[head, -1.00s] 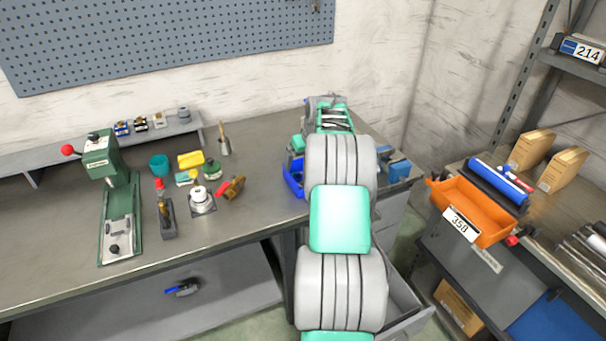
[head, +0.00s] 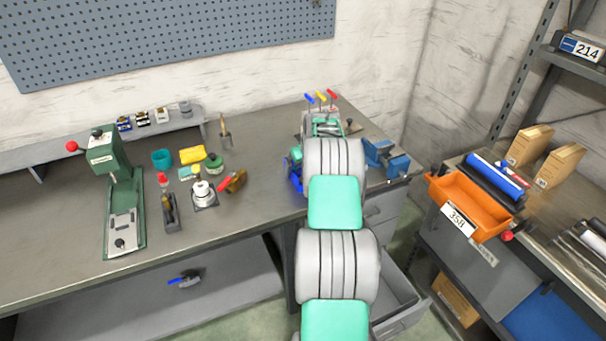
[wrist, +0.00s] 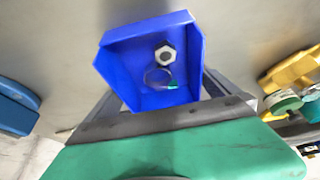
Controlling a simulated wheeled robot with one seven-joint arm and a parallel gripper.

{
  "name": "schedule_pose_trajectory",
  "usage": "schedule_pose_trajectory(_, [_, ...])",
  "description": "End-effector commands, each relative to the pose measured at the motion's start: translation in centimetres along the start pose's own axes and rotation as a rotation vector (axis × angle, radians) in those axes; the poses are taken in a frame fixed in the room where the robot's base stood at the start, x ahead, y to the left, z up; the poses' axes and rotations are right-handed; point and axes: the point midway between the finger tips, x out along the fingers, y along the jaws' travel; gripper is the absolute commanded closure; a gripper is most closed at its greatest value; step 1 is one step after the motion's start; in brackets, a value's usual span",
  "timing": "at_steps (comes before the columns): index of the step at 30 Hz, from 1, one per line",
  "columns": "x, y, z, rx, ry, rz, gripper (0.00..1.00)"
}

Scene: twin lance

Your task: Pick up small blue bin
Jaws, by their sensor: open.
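The small blue bin (wrist: 112,68) is close in front of my gripper in the wrist view. It holds a hex nut and a clear ring-like piece with a bit of green. My gripper (wrist: 163,92) is open, with dark fingers showing on either side of the bin's lower part. I cannot tell whether they touch it. In the head view the blue bin (head: 293,186) shows only partly at the left of my arm, on the workbench. My arm hides the rest of it and most of the gripper there.
A blue vise (head: 386,160) stands on the bench right of my arm. Upright tools with coloured handles (head: 320,97) stand behind. A green press (head: 118,195) and several small items are to the left. An orange bin (head: 468,205) is on the right-hand bench.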

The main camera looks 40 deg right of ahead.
Motion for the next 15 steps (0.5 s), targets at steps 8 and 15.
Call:
schedule_pose_trajectory(8, [0.3, -0.01, 0.13, 0.0, 0.0, 0.0, 0.0])
schedule_pose_trajectory(15, [0.41, -0.01, 0.18, 0.0, 0.0, 0.0, 0.0])
